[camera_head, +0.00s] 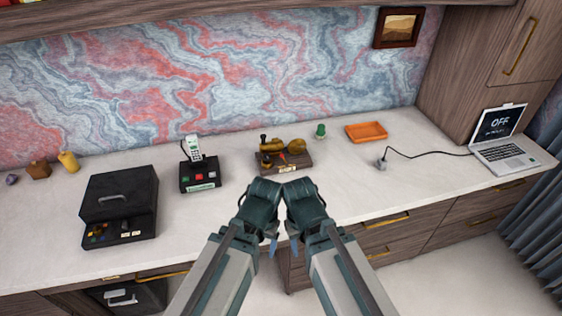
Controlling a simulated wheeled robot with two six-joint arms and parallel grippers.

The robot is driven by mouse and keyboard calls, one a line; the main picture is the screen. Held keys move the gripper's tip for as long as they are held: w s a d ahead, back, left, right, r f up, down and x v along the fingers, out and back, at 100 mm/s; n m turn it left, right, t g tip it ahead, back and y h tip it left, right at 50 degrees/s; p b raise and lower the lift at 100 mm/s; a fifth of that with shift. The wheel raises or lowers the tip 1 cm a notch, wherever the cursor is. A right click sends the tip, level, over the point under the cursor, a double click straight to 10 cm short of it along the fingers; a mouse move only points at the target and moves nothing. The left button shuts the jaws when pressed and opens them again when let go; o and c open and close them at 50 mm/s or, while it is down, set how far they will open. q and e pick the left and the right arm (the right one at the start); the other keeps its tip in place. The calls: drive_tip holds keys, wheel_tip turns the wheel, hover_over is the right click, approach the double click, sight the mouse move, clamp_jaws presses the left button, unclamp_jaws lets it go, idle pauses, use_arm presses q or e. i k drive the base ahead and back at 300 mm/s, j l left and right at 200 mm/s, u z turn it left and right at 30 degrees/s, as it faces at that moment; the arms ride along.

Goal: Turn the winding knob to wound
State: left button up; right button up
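A small device with brass parts on a brown wooden base (297,163) stands on the white counter, with a pale label on its front. It has a rounded brass part at its right, a dark upright post at its left and a small red part in the middle. Which part is the winding knob is too small to tell. My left gripper (272,246) and my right gripper (293,247) hang side by side at the counter's front edge, below the device in the picture and apart from it. Their fingers are mostly hidden by my wrists; no held thing shows.
A cordless phone on a black base (201,178) and a black box (118,190) stand to the left. A green item (320,131), an orange tray (366,132), a grey plug (382,164) with cable and a laptop (501,149) reading OFF lie to the right.

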sight(266, 157)
drive_tip(key=i+j+z, duration=0.15)
drive_tip(key=i, duration=0.35)
drive_tip(key=i+j+z, duration=0.1)
drive_tip(key=i, duration=0.4)
